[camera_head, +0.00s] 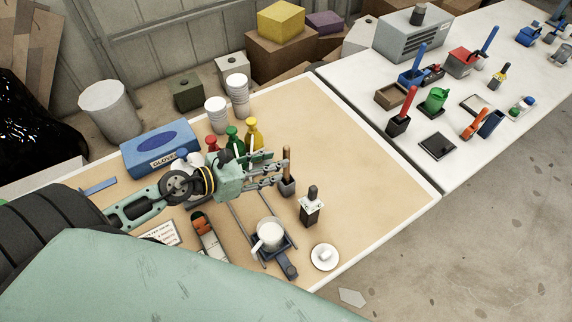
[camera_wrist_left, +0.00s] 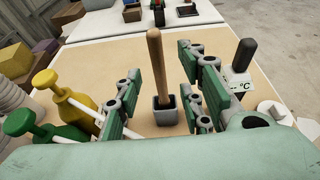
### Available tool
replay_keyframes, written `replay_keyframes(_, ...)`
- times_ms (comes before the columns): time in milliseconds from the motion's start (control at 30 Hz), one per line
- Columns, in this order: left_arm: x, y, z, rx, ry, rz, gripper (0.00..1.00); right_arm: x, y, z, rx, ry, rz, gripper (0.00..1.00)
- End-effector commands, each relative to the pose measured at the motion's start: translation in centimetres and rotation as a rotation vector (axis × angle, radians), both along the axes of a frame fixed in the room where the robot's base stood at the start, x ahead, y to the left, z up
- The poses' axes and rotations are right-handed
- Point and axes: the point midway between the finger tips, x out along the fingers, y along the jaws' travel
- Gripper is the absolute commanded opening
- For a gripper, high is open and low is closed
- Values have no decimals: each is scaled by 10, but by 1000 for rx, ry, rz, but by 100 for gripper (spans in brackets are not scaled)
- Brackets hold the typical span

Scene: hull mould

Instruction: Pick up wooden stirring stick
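The wooden stirring stick (camera_head: 287,163) stands upright in a small grey square holder (camera_head: 288,188) on the tan table. In the left wrist view the stick (camera_wrist_left: 156,70) rises from the holder (camera_wrist_left: 165,112) and appears between the two fingers. My left gripper (camera_head: 284,167) comes in from the left at the stick's height. In the left wrist view my left gripper (camera_wrist_left: 158,90) is open, with clear gaps on both sides of the stick. My right gripper does not show.
Yellow (camera_head: 252,133), green (camera_head: 234,142) and red pump bottles stand behind my left gripper. A dark-handled thermometer-like item (camera_head: 311,205) stands to the right. A white cup (camera_head: 270,234) sits on a scale-like stand in front. The table's right part is clear.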

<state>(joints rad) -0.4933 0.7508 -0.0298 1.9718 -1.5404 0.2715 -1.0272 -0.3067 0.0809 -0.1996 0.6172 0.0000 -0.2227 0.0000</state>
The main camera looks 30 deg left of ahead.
Motion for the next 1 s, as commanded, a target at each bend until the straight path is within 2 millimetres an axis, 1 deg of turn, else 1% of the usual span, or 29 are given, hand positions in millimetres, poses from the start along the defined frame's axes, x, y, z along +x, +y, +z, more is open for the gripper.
replay_keyframes(167, 10, -5, -1, -3, -2, 3, 36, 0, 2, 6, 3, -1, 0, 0)
replay_keyframes(400, 37, -18, -12, -4, -2, 3, 36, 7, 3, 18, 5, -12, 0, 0)
replay_keyframes(500, 44, -23, -16, -4, -1, 3, 36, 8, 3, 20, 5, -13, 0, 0)
replay_keyframes(600, 47, -25, -18, -4, -1, 2, 36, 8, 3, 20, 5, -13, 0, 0)
replay_keyframes(800, 46, -25, -19, -3, 0, 2, 36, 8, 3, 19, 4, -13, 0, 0)
replay_keyframes(1000, 46, -25, -19, -3, 0, 2, 18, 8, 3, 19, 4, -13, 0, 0)
